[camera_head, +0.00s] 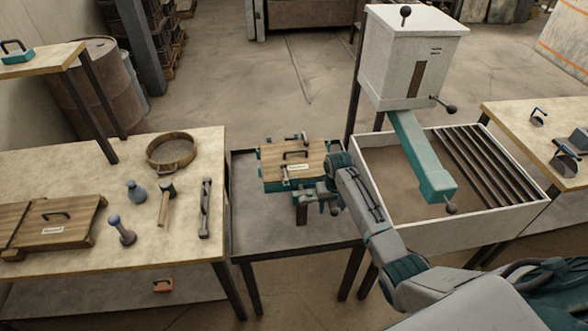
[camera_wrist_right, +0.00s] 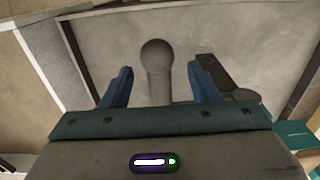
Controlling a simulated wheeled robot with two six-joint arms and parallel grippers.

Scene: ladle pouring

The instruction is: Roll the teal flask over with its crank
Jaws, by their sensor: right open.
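The teal flask (camera_head: 274,187) sits level on a stand in the middle of the head view, with a wooden board (camera_head: 312,152) on top. My right gripper (camera_head: 322,198) is at the flask's near right side, partly hidden by its own wrist. In the right wrist view the right gripper (camera_wrist_right: 160,88) is open, its two blue fingers on either side of a grey rod with a round knob (camera_wrist_right: 156,54), which looks like the crank handle. A gap shows on both sides of the rod. My left gripper is not in view.
A grey table (camera_head: 262,225) lies under the stand. To the right stands a white-walled sand bin (camera_head: 450,235) with a teal chute (camera_head: 420,155) above it. The left bench holds a sieve (camera_head: 172,168), a mallet (camera_head: 165,205) and other tools.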

